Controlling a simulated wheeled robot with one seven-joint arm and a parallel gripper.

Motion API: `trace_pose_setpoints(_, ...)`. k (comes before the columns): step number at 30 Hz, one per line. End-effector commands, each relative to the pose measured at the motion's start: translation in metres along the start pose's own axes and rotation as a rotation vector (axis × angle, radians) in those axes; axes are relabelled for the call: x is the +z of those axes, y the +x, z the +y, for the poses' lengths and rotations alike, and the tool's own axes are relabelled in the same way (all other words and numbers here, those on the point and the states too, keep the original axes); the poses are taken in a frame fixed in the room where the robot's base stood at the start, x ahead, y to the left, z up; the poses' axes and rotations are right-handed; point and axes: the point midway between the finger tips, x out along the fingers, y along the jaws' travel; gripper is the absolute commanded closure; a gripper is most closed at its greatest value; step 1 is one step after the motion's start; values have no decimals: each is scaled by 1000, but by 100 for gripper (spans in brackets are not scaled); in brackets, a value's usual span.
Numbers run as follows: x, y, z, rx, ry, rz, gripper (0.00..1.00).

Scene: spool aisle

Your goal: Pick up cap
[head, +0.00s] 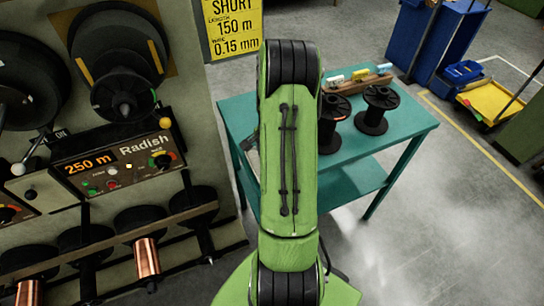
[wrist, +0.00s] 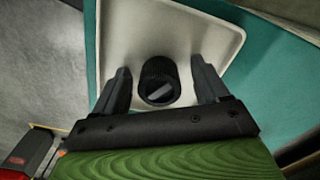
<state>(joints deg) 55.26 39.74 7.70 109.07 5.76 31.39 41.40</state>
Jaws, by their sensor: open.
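The cap (wrist: 160,84) is a black, ribbed round piece with a lighter slanted mark on its top. It lies in a white, shallow tray (wrist: 215,28) in the wrist view. My gripper (wrist: 160,70) is open, with one dark finger on each side of the cap. A gap shows between each finger and the cap.
The tray rests on a teal table (head: 408,126). Black spools (head: 376,110) and a small rack with bottles (head: 358,82) stand on the table's right part. A machine panel (head: 118,163) and spools line the left. Grey floor is clear at lower right.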

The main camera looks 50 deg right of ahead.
Motion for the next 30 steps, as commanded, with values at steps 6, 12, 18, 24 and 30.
trace_pose_setpoints(6,0,-1,0,-1,0,1,35)
trace_pose_setpoints(12,0,-1,0,-1,0,1,66)
trace_pose_setpoints(18,0,-2,0,-1,0,1,92)
trace_pose_setpoints(24,-1,-4,-1,-2,0,2,92)
trace_pose_setpoints(30,-1,-47,-1,-6,0,7,92)
